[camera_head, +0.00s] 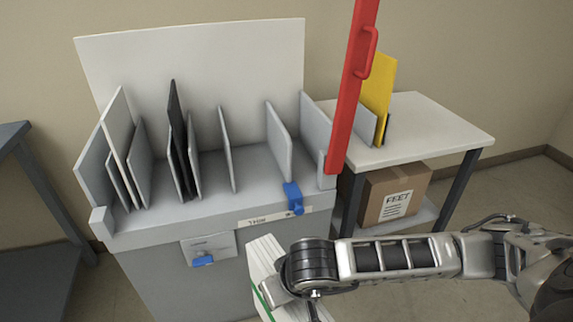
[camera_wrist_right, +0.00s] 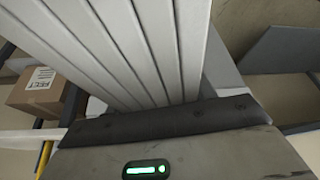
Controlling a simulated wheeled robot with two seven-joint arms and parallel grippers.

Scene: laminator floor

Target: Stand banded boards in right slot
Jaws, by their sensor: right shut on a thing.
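My right gripper (camera_head: 283,287) is shut on a stack of white boards (camera_head: 263,254) with a green band (camera_head: 264,298) round it. The stack is held tilted in front of the grey rack, below its front edge. In the right wrist view the boards (camera_wrist_right: 115,45) rise as several pale layers from behind the dark gripper pad (camera_wrist_right: 165,122). The grey slotted rack (camera_head: 150,228) has upright dividers. Its rightmost gap, between a divider (camera_head: 279,140) and the end wall (camera_head: 315,125), looks empty. My left gripper is not in view.
A white board (camera_head: 117,135) stands in the rack's left part and a dark board (camera_head: 177,130) further right. Blue clips (camera_head: 293,197) sit on the front. A red upright bar with a handle (camera_head: 352,90) rises at the rack's right end. A side table (camera_head: 430,125) holds a yellow board (camera_head: 377,85).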

